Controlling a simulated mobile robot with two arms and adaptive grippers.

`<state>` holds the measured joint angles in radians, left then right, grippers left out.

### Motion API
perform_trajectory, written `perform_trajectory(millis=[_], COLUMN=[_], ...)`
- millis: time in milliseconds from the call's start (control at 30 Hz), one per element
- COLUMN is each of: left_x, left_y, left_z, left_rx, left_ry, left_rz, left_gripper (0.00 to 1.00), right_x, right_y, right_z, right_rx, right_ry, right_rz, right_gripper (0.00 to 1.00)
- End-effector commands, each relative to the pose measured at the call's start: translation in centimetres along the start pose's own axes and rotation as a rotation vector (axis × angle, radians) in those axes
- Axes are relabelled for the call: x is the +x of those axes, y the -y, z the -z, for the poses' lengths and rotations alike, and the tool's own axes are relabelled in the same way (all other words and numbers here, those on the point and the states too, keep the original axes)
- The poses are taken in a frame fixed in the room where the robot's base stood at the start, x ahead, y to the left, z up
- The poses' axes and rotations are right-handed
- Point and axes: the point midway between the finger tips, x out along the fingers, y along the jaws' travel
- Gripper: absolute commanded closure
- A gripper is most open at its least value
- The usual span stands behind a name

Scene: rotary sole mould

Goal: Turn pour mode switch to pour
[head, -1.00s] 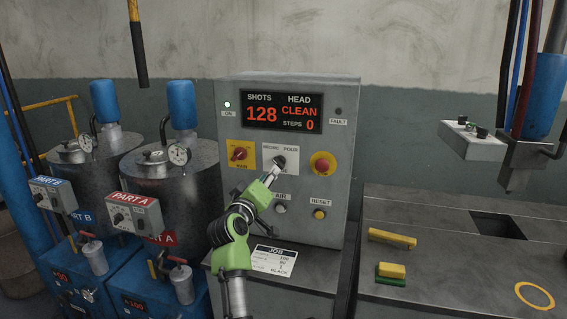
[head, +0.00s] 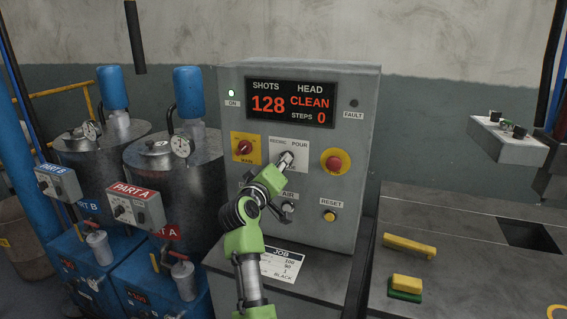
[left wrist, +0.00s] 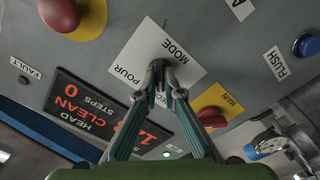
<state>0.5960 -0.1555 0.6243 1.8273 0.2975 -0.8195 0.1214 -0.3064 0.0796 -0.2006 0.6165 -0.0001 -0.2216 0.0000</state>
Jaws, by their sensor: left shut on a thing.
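The control panel (head: 335,217) stands in front of me, with a display (head: 291,104) reading SHOTS 128, HEAD CLEAN, STEPS 0. The pour mode switch sits on a white plate (head: 274,147) marked RECIRC and POUR, which also shows in the left wrist view (left wrist: 190,72). My left gripper (head: 286,160) is at this plate with its fingers shut on the switch knob (left wrist: 158,66). The fingers cover most of the knob, so I cannot tell which way it points. My right gripper is not in view.
Close around the plate are the yellow-backed main switch (head: 245,147), a red button (head: 334,163), the air knob (head: 288,207) and the yellow reset button (head: 329,215). Metal tanks (head: 183,180) stand at left. A yellow bar (head: 409,246) lies on the bench at right.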

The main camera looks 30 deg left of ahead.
Motion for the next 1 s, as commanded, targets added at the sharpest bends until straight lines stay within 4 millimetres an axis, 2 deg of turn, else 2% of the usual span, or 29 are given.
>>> perform_trajectory(millis=[467,667,1000], left_x=[0.03,0.05,0.05], left_y=[0.09,0.08,-0.02], left_z=[-0.04,-0.06,-0.02], left_rx=[0.062,0.191,0.507], left_ry=[0.001,0.002,0.004], left_rz=[0.001,0.001,0.001], left_gripper=[1.0,1.0,1.0], right_x=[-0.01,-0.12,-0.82], right_y=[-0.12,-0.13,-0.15], right_z=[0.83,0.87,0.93], right_rx=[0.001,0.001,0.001], right_ry=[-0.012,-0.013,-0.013], right_rz=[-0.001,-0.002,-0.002], right_gripper=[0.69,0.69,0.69])
